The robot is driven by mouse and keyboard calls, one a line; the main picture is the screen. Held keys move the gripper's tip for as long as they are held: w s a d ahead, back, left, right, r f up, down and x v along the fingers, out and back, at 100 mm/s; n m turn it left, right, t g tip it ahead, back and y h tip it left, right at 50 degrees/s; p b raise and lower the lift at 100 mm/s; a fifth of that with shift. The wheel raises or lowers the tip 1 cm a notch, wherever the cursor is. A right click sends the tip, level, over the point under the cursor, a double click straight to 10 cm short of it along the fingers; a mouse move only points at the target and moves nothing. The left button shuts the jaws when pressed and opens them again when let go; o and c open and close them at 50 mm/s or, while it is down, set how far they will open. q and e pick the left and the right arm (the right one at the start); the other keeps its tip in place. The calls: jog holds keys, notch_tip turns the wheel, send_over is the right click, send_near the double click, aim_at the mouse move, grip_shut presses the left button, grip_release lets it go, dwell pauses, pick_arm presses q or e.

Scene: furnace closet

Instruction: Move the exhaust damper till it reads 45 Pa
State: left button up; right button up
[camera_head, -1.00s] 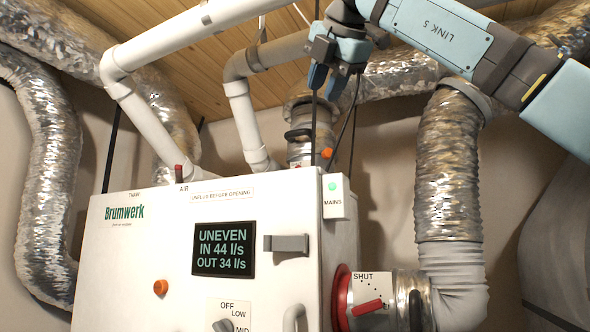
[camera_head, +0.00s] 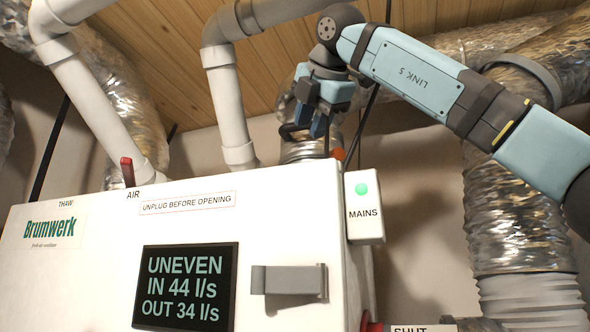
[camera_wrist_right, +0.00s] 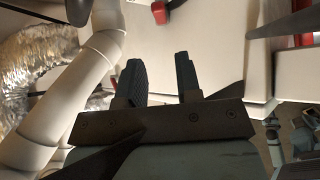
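The display (camera_head: 185,288) on the white unit reads "UNEVEN, IN 44 l/s, OUT 34 l/s"; no Pa reading shows. A silver duct collar (camera_head: 302,152) rises behind the unit's top, with a black handle (camera_head: 291,132) and an orange knob (camera_head: 338,153) by it. A second damper's "SHUT" plate (camera_head: 410,329) is cut off at the bottom edge. I cannot tell which is the exhaust damper. My right gripper (camera_head: 314,124) points down in front of the collar, partly hiding it. Its fingers are apart and empty in the right wrist view (camera_wrist_right: 158,80). My left gripper is not in view.
White pipes (camera_head: 227,105) stand at the left and centre behind the unit. A red lever (camera_head: 128,172) sits by the AIR label. The MAINS box (camera_head: 364,207) with a green light is at the unit's right corner. A silver duct (camera_head: 515,215) runs down at right.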

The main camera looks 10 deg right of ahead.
jog(key=p+x, duration=0.2)
jog(key=x, duration=0.8)
jog(key=shift+w+d+p, duration=0.1)
jog(key=shift+w+p, duration=0.2)
jog(key=shift+w+f, duration=0.3)
jog(key=shift+w, duration=0.05)
jog(key=shift+w+f+p, duration=0.2)
jog(key=shift+w+p, duration=0.05)
jog(key=shift+p, duration=0.05)
jog(key=shift+w+f, duration=0.1)
jog(key=shift+w, duration=0.15)
grip_shut()
